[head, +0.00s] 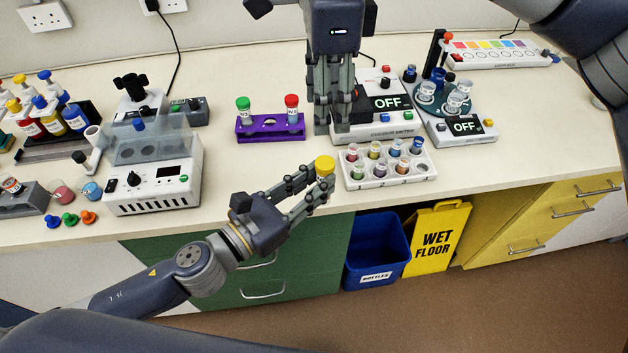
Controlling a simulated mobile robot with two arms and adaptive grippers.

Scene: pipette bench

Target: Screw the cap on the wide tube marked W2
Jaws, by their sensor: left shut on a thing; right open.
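My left gripper (318,178) is shut on a yellow cap (325,165) and holds it at the bench's front edge, left of the white tube rack. My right gripper (332,128) points down, open, just right of the purple rack (271,133) and in front of the left side of a white device. The purple rack holds a tube with a green cap (243,103) and a tube with a red cap (291,101), with a gap between them. I cannot read W2 on any tube. Anything between or behind the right fingers is hidden.
The white rack (352,184) holds several small coloured tubes. A device (385,133) showing OFF stands behind it. A second OFF device (466,125) carries open tubes (455,104) at the right. A white machine (155,195) stands left. Bench in front of the purple rack is clear.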

